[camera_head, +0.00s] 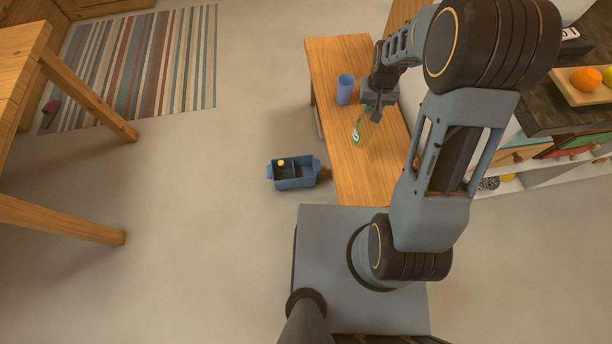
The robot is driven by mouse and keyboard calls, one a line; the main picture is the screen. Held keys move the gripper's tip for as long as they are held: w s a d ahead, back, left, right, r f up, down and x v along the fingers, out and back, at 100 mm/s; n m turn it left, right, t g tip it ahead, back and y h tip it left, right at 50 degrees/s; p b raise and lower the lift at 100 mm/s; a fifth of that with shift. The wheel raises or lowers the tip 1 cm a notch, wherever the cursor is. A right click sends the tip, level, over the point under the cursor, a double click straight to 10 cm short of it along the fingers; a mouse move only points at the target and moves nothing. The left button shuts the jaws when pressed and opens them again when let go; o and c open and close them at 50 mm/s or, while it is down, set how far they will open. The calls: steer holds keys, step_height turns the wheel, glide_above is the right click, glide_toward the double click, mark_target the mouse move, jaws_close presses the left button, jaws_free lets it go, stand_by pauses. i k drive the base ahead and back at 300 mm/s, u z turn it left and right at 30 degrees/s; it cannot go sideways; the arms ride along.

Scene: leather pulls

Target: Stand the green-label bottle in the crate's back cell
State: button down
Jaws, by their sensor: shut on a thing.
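The green-label bottle (358,131) is see-through greenish, with a pale label, and shows at the wooden bench. My gripper (372,114) is shut on its upper end. The bottle looks tilted in this view, and I cannot tell whether its base touches the bench. The blue crate (310,184) sits on the floor to the left of the bench, below and left of the bottle in the picture. A divider splits it into cells. A small yellow-topped thing (281,162) is in its left part; the right part looks empty.
A blue cup (345,88) stands on the bench (340,50), close to the left of my gripper. A wooden table (20,75) is at the far left, by a striped rug (150,65). A dark counter with a fruit tray (590,95) is at the right.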

mark_target(305, 176)
steer(key=k, duration=0.45)
steer(key=u, duration=2.4)
steer(key=i, duration=2.1)
steer(key=z, duration=3.45)
steer(key=i, duration=0.5)
